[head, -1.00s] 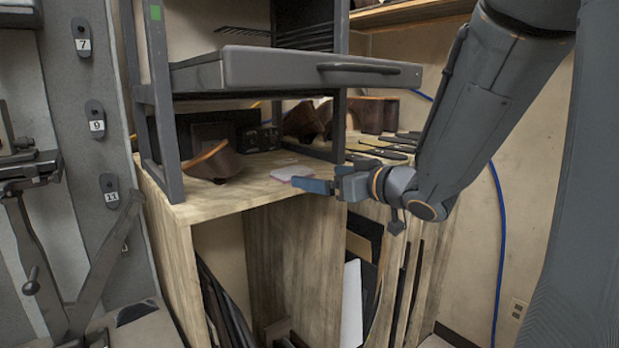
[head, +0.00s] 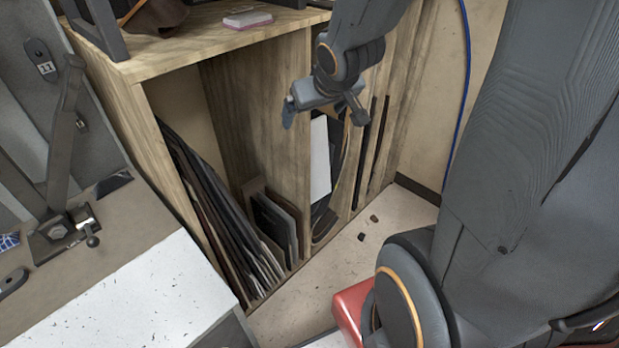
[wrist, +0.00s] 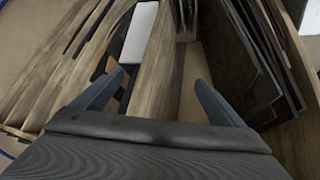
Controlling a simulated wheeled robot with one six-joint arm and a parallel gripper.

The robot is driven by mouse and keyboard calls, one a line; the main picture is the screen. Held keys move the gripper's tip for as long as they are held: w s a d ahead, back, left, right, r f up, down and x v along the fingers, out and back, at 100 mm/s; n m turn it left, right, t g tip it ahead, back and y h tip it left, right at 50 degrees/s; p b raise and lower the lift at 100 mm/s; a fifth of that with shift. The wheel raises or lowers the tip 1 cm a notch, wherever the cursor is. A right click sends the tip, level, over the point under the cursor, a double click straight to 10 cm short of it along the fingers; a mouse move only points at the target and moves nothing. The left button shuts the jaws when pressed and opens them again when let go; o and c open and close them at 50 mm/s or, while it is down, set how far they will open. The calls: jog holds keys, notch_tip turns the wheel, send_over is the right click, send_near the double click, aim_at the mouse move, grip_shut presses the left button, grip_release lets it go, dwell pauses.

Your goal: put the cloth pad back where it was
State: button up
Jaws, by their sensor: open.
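A small flat pad (head: 248,19), whitish on top with a pink edge, lies on the wooden bench top (head: 190,42) near its front edge in the head view. It looks like the cloth pad. My gripper (head: 322,110) is open and points down in front of the bench, to the right of the pad and below the top's level, apart from it. In the wrist view my gripper's (wrist: 160,78) two blue fingers are spread with nothing between them. The pad is not visible in the wrist view.
Below the bench top are upright compartments with dark sheets (head: 215,205), small boards (head: 275,222) and a white panel (head: 320,158). A red object (head: 352,308) is low at the front. A grey machine with a lever (head: 62,150) stands at left. Some floor is clear.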

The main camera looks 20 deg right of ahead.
jog(key=s+a+f+g, duration=0.3)
jog(key=s, duration=0.4)
jog(key=s+a+f+g+y, duration=0.1)
jog(key=s+a+f+g, duration=0.3)
jog(key=s, duration=0.2)
jog(key=shift+s, duration=0.4)
jog(key=shift+a, duration=0.1)
